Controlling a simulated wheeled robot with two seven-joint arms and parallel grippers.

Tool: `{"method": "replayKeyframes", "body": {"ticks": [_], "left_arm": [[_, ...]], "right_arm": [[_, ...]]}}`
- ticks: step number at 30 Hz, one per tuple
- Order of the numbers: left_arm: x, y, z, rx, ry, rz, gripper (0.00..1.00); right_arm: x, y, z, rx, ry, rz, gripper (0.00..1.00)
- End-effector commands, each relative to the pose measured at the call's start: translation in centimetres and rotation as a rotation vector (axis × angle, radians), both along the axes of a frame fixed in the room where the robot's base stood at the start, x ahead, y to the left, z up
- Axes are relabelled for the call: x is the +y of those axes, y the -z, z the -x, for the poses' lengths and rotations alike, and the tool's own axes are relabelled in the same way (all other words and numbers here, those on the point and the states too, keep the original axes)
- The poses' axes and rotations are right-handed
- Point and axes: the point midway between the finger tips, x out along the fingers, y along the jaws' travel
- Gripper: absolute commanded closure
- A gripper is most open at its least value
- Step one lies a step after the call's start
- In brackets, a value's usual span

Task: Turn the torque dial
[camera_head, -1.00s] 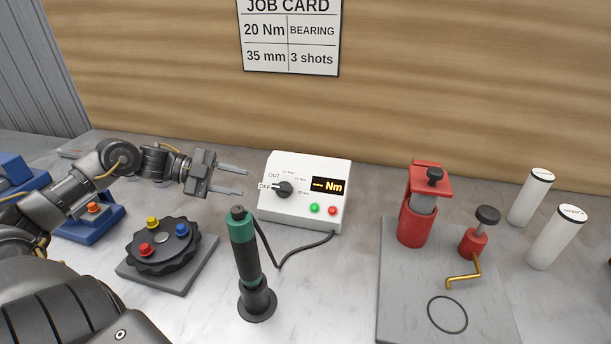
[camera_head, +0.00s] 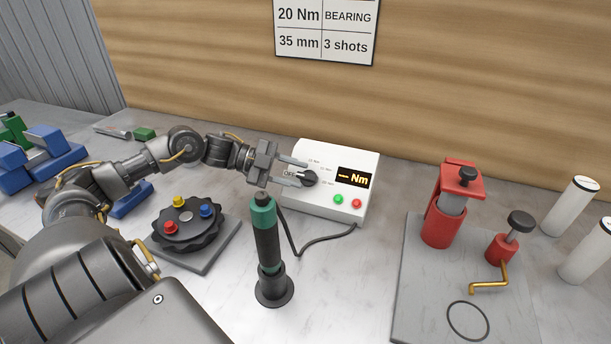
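The torque dial is a black round knob (camera_head: 308,178) on the left part of the sloped top of a white control box (camera_head: 325,207). The label OFF shows at its left, and several small Nm marks stand around it. The box's display (camera_head: 353,178) reads "-- Nm". My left gripper (camera_head: 303,172) is open, its two grey fingers pointing right at the dial. The fingertips are at the dial, one on its far side and one on its near side; I cannot tell whether they touch it. My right gripper is not in view.
A green and black driver (camera_head: 266,240) stands in a holder just in front of the box, its cable running to the box. A black dial plate with coloured knobs (camera_head: 187,230) is at left. A red press (camera_head: 445,210) stands on a grey plate at right. A job card (camera_head: 325,30) hangs behind.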

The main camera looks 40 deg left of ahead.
Motion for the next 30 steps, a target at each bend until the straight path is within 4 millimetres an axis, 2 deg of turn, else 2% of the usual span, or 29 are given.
{"method": "replayKeyframes", "body": {"ticks": [9,21,30], "left_arm": [[-2.2,0.7,-1.5,-0.001,0.000,0.001,0.64],[-2.5,0.9,-1.7,-0.001,0.000,-0.001,0.64],[-2.5,0.9,-1.7,0.000,0.001,-0.001,1.00]], "right_arm": [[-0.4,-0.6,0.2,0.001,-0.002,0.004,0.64],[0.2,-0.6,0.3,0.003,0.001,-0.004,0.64],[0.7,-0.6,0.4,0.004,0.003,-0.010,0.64]]}}
